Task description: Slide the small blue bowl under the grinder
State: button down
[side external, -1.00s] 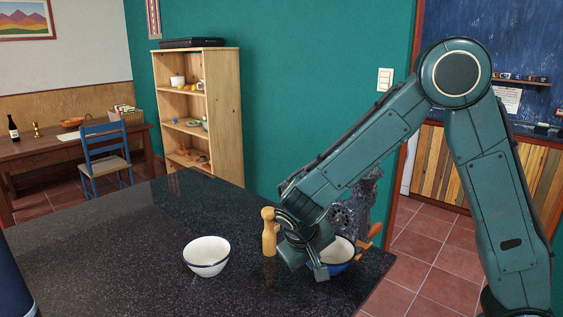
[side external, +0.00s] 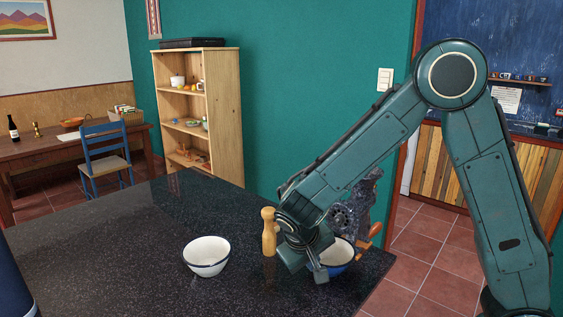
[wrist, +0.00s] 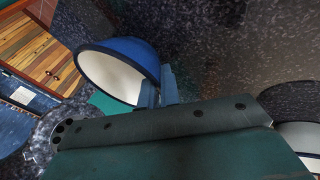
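The small blue bowl (side external: 341,256), white inside with a dark rim, is on the dark counter at the foot of the grinder (side external: 346,214), partly hidden by my gripper (side external: 320,275). The grinder is dark speckled metal with a holed plate and a wooden handle. In the wrist view the bowl (wrist: 118,66) is large, and my gripper's fingers (wrist: 158,90) are close together at its rim, one on the inside and one on the outside. They look shut on the bowl wall. The grinder's holed plate (wrist: 62,130) shows at the lower left there.
A white bowl (side external: 207,256) with a dark rim stands on the counter to the left. A wooden pepper mill (side external: 269,232) stands upright beside my gripper. The counter (side external: 110,260) is clear at left; its right edge is close to the grinder.

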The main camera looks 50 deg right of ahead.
jog(key=shift+f, duration=0.1)
jog(key=c, duration=1.6)
grip_release()
jog(key=shift+o, duration=0.2)
jog(key=v, duration=1.4)
jog(key=shift+d, duration=0.15)
jog(key=s+d+r+n+t+y, duration=0.1)
jog(key=s+d+r+y, duration=0.2)
jog(key=s+d+r, duration=0.25)
jog(key=s+d+n+t+y, duration=0.1)
jog(key=s+n+t+y, duration=0.1)
jog(key=s, duration=0.9)
jog(key=shift+s+d+f+n+t+y, duration=0.3)
jog(key=shift+s+n+t, duration=0.1)
jog(key=shift+t, duration=0.2)
